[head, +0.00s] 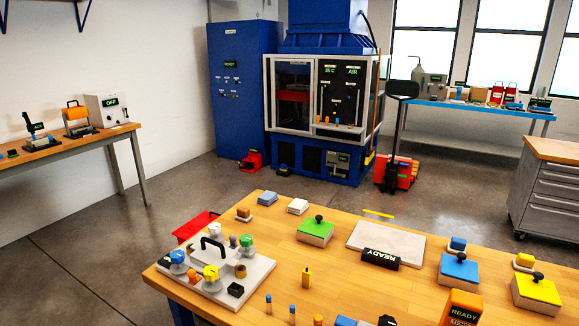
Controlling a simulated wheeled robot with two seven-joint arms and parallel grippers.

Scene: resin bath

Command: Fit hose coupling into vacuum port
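A pale fixture plate (228,294) lies at the left end of the wooden table, with several valve-like fittings on it. They include a green-topped one (246,241), a blue-topped one (177,257) and a yellow-topped one (211,272). A black handle (212,244) arches over a white block on the plate. A small brass-coloured round fitting (240,271) sits on the plate's right side; I cannot tell if it is the vacuum port. I cannot pick out the hose coupling with certainty. Neither of my grippers shows in the head view.
A red tray (196,226) adjoins the plate. A blue machine (320,110) stands behind, across open floor.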

